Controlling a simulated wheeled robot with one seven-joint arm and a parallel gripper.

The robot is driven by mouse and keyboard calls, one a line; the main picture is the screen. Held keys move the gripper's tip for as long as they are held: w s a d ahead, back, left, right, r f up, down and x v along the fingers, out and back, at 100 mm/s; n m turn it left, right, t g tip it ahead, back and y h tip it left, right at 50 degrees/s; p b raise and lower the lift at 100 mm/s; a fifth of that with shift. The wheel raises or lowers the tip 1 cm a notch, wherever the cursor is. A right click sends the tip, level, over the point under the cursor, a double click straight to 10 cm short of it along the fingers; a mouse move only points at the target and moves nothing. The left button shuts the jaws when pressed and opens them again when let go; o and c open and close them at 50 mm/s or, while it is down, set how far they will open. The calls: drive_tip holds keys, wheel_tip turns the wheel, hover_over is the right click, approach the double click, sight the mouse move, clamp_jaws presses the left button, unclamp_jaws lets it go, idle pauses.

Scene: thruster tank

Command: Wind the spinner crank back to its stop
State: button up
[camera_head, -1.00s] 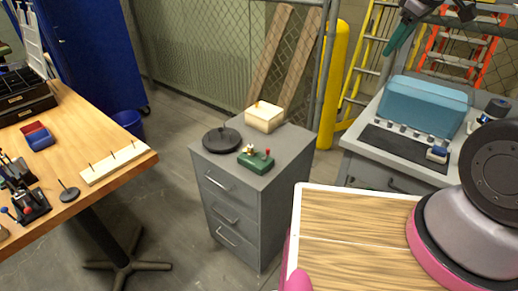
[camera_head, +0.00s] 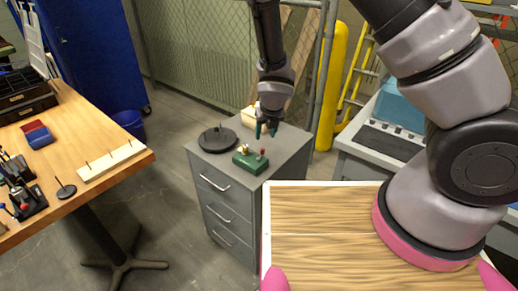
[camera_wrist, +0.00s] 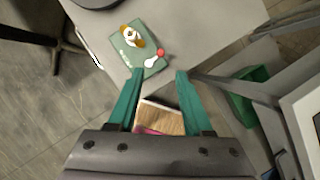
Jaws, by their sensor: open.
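The spinner is a small green base (camera_head: 250,162) on top of a grey drawer cabinet. Its crank has a red knob (camera_head: 262,151) on the right side. In the wrist view the green base (camera_wrist: 117,44) carries a gold and white part (camera_wrist: 131,37), and a short pale crank arm (camera_wrist: 151,62) ends in the red knob (camera_wrist: 160,51). My gripper (camera_head: 266,131) has teal fingers and is open and empty. It hangs above the cabinet top, just behind and above the knob in the head view. In the wrist view the knob lies beyond the fingertips (camera_wrist: 155,76), apart from them.
The grey cabinet (camera_head: 228,205) also bears a dark round disc (camera_head: 217,139) at left and a cream box (camera_head: 248,117), partly hidden by my gripper. A wooden workbench (camera_head: 95,150) stands at left. A grey bench (camera_head: 360,148) with a blue case stands at right.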

sight(263, 150)
drive_tip(key=x, duration=1)
drive_tip(key=shift+w+f, duration=0.15)
drive_tip(key=shift+f, duration=0.1)
clamp_jaws()
